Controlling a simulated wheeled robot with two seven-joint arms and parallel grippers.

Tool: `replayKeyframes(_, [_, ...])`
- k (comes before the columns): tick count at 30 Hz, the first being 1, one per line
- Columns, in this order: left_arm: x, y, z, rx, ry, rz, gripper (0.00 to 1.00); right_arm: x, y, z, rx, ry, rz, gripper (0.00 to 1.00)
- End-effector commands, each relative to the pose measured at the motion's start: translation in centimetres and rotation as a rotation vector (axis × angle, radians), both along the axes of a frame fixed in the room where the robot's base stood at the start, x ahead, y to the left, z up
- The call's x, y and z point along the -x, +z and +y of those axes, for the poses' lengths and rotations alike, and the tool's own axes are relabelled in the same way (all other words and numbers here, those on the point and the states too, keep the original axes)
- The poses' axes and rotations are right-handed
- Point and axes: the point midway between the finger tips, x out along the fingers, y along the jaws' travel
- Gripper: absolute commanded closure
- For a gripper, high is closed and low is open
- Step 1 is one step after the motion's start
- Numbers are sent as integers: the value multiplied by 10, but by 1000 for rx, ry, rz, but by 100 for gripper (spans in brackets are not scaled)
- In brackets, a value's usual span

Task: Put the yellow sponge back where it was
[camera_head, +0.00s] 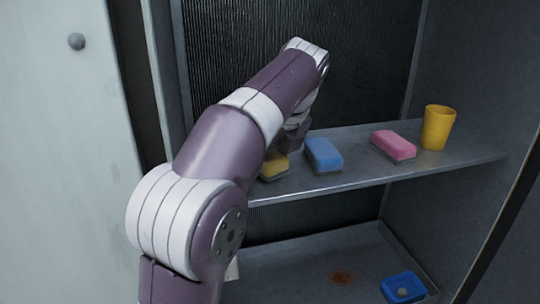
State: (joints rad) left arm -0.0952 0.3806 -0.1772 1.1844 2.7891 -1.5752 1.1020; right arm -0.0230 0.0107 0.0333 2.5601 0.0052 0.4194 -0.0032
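The yellow sponge (274,165) is at the left part of the cabinet's upper shelf (365,176), left of the blue sponge (323,155). My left arm comes in from the lower left and covers part of the yellow sponge. My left gripper (292,138) points down just above the yellow sponge. Its fingertips are mostly hidden behind my arm, so I cannot tell whether they touch or grip the sponge. My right gripper is not in view.
A pink sponge (393,145) and a yellow cup (438,128) stand farther right on the upper shelf. Below are a blue tray (404,288) with a small round thing and a reddish stain (343,278). A pale door (70,150) is at left.

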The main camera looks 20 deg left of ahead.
Motion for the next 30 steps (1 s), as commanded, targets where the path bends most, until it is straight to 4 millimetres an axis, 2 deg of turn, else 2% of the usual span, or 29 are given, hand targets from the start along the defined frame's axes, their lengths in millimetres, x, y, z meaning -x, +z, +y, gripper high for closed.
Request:
replayKeyframes(17, [0, -13, 0, 0, 0, 0, 65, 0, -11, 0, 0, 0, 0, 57])
replayKeyframes(18, [0, -12, 0, 0, 0, 0, 30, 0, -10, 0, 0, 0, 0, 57])
replayKeyframes(20, [0, -12, 0, 0, 0, 0, 11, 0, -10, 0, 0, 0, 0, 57])
replayKeyframes(21, [0, -12, 0, 0, 0, 0, 7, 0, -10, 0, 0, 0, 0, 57])
replayKeyframes(30, [0, -8, -2, 0, -1, -2, 7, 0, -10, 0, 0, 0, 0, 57])
